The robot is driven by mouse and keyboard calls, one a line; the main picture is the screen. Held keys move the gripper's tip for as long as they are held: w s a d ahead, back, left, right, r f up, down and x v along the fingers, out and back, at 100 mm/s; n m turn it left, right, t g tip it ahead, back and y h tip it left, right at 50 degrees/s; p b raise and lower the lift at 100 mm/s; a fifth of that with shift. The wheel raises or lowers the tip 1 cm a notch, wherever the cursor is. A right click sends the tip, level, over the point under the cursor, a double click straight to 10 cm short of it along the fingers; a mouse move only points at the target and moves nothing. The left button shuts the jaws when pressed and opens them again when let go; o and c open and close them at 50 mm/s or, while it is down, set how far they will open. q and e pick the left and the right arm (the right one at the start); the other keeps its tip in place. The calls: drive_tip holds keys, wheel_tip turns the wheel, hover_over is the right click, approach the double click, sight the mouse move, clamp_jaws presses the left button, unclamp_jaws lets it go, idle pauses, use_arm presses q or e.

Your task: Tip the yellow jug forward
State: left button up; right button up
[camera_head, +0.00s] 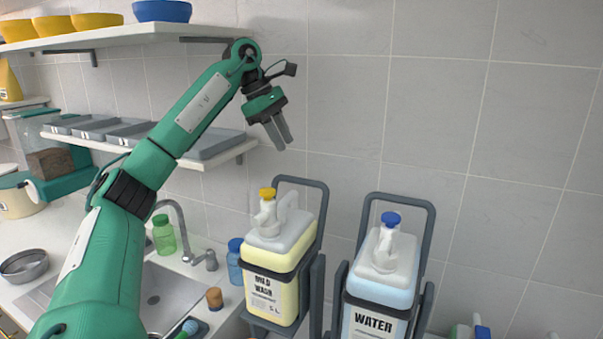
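The yellow jug (271,277), labelled "MILD WASH", stands upright in a dark grey tilting frame (322,209). It has a translucent top, a white spout and a yellow cap (267,193). My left gripper (284,144) is above the jug and well clear of it, fingers pointing down. Nothing shows between its fingers, which lie close together; whether they are fully shut is unclear. My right gripper is not in view.
A light-blue jug (386,274), labelled "WATER", stands in a similar frame to the right. A sink (160,290), a faucet (176,220) and green and blue bottles are to the left. Shelves (120,33) hang on the left wall. The tiled wall stands behind the jugs.

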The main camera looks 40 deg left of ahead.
sight(300, 179)
use_arm(q)
drive_tip(key=p+x, duration=0.1)
drive_tip(key=x, duration=0.8)
drive_tip(key=shift+w+f+p, duration=0.1)
drive_tip(key=shift+f+p, duration=0.05)
drive_tip(key=shift+p, duration=0.2)
drive_tip(key=shift+w+d+f, duration=0.15)
drive_tip(key=shift+f, duration=0.35)
clamp_jaws()
